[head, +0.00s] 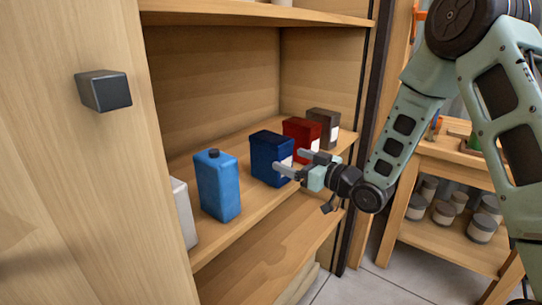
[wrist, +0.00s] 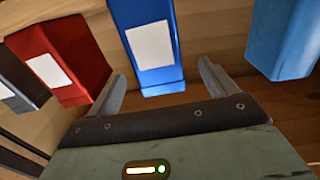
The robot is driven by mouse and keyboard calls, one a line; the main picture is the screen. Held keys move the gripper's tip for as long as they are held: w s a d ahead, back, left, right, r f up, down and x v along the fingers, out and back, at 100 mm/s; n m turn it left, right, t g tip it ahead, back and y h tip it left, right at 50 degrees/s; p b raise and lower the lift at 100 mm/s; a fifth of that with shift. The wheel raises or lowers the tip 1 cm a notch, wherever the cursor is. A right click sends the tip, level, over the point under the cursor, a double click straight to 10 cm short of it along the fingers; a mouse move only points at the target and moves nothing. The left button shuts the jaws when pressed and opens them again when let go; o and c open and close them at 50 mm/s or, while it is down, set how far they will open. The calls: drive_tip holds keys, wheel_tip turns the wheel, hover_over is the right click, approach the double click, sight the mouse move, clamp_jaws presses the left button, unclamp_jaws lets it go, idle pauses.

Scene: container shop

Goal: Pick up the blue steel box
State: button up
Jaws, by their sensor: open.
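The blue steel box (head: 268,160) is dark blue with a white label and stands upright on the middle shelf, between a light blue can and a red box. In the wrist view the blue box (wrist: 148,72) is centred ahead of my gripper, its label facing me. My gripper (head: 292,162) is open and empty at the front of the box. In the wrist view, my gripper's fingers (wrist: 162,74) point forward on either side of the box's near end. I cannot tell whether they touch it.
The light blue capped can (head: 218,188) is left of the box in the head view. The red box (head: 300,132) and a dark grey box (head: 325,121) stand to its right. A white container (head: 184,212) is near the cabinet door (head: 95,180). A side table (head: 450,160) holds several jars below.

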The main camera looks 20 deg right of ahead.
sight(275, 154)
drive_tip(key=shift+f+p+x, duration=0.1)
drive_tip(key=shift+p+x, duration=0.35)
drive_tip(key=shift+x, duration=1.35)
drive_tip(key=shift+f+p+x, duration=0.15)
drive_tip(key=shift+p+x, duration=0.3)
drive_tip(key=shift+x, duration=1.35)
drive_tip(key=shift+d+r, duration=0.1)
drive_tip(key=c, duration=1.5)
